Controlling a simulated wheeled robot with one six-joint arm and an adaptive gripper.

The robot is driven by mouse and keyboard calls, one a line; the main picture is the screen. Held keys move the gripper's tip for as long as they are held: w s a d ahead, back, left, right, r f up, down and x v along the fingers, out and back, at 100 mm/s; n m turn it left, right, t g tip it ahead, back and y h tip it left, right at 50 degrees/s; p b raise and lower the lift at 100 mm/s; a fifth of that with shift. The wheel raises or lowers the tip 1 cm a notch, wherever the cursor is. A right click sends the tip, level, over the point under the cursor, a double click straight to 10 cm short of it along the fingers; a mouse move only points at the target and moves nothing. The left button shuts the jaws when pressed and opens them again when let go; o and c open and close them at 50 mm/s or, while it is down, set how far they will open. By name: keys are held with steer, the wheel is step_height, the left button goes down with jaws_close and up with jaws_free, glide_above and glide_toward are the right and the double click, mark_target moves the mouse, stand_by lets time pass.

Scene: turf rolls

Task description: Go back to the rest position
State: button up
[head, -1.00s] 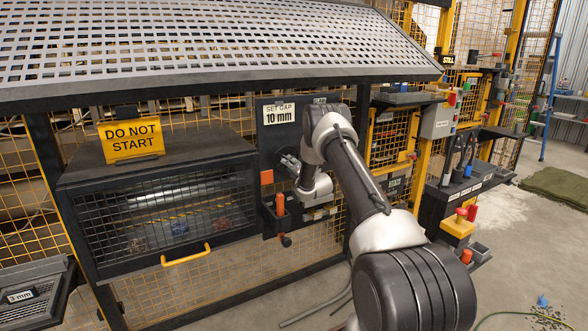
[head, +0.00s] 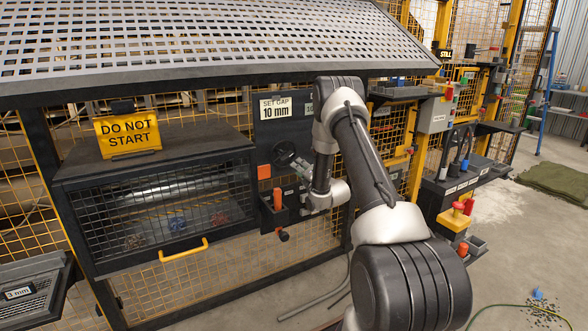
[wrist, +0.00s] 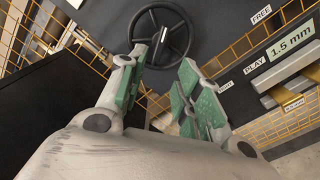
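My gripper (wrist: 158,66) is open and empty in the wrist view. Its two green-padded fingers stand apart on either side of the lower part of a dark handwheel (wrist: 153,14). I see nothing held between them, and I cannot tell whether they touch the wheel. In the head view my arm reaches towards the dark gap panel (head: 267,132), with the wrist folded down in front of its right part. The handwheel (head: 284,153) shows just left of my wrist.
A caged box with a yellow handle (head: 184,251) and a DO NOT START sign (head: 127,133) stands left. An orange-handled tool (head: 278,199) sits in a small holder under the wheel. A perforated sloping guard (head: 200,40) overhangs above. Open floor (head: 500,255) lies right.

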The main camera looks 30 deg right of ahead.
steer(key=s+d+f+m+g+h, duration=0.1)
steer(key=s+f+m+g, duration=0.25)
steer(key=f, duration=0.35)
steer(key=s+f+m+g, duration=0.3)
steer(key=f+m, duration=0.2)
steer(key=f, duration=0.1)
steer(key=s+m+g, duration=0.4)
steer(key=s+m, duration=0.1)
steer(key=s, duration=0.2)
steer(key=s+a+r+m+g, duration=0.1)
steer(key=s+a+r+m, duration=0.2)
steer(key=s+r, duration=0.9)
steer(key=s+a+r+m+g, duration=0.1)
steer(key=s+a+r+m, duration=0.3)
steer(key=s+a+r, duration=0.4)
steer(key=s+a+r+m+g, duration=0.1)
steer(key=s+a+r+m, duration=0.3)
steer(key=s+r, duration=1.2)
steer(key=s+a, duration=0.2)
steer(key=s, duration=0.1)
steer(key=shift+a+r, duration=0.3)
steer(key=shift+a, duration=0.05)
